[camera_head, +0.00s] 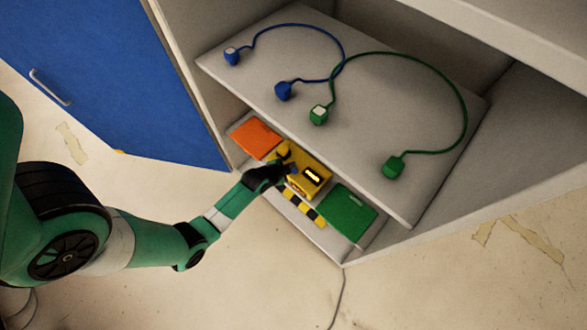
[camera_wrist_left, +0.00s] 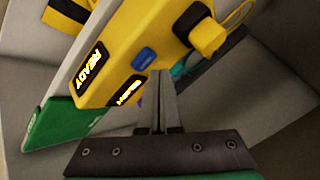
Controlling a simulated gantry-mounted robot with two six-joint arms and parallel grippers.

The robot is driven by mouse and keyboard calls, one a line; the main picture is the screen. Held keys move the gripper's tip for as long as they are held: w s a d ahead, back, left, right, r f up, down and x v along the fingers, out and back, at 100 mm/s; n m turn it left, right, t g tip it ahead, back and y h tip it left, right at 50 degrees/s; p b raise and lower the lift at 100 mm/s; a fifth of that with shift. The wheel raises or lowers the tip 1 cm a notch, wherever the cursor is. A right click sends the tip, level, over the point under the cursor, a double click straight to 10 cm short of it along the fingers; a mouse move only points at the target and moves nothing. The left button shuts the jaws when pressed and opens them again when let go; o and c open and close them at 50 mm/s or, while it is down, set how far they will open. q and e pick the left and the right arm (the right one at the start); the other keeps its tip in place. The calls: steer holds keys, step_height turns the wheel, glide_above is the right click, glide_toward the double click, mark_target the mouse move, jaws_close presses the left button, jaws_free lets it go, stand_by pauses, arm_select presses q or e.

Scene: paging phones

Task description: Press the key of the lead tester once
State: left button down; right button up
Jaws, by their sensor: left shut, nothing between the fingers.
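The lead tester (camera_head: 318,186) is a yellow box on the lower shelf, with a lit window on top. In the left wrist view the tester (camera_wrist_left: 115,65) shows a lit label reading READY and a second lit label, partly cut by the angle. Its blue key (camera_wrist_left: 144,59) sits on the yellow face beside a dark socket block with a yellow knob (camera_wrist_left: 207,32). My left gripper (camera_wrist_left: 160,77) is shut and empty, its tips close to the blue key; I cannot tell whether they touch. In the head view the left gripper (camera_head: 287,168) is at the tester's left side.
An orange pad (camera_head: 255,138) and a green pad (camera_head: 347,213) flank the tester, with a black-yellow strip (camera_head: 302,206) in front. The upper shelf (camera_head: 270,65) overhangs behind, holding a blue lead (camera_head: 300,30) and a green lead (camera_head: 464,105). A blue door (camera_head: 120,70) stands open left.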

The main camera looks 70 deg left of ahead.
stand_by(0.6)
arm_select(q)
steer(key=shift+f+b, duration=0.3)
steer(key=shift+f, duration=0.1)
steer(key=shift+f+b, duration=0.35)
steer(key=shift+f, duration=0.1)
stand_by(0.6)
steer(key=shift+r+p, duration=0.85)
steer(key=shift+p, duration=0.1)
step_height(320, 180, up, 5)
steer(key=p, duration=0.5)
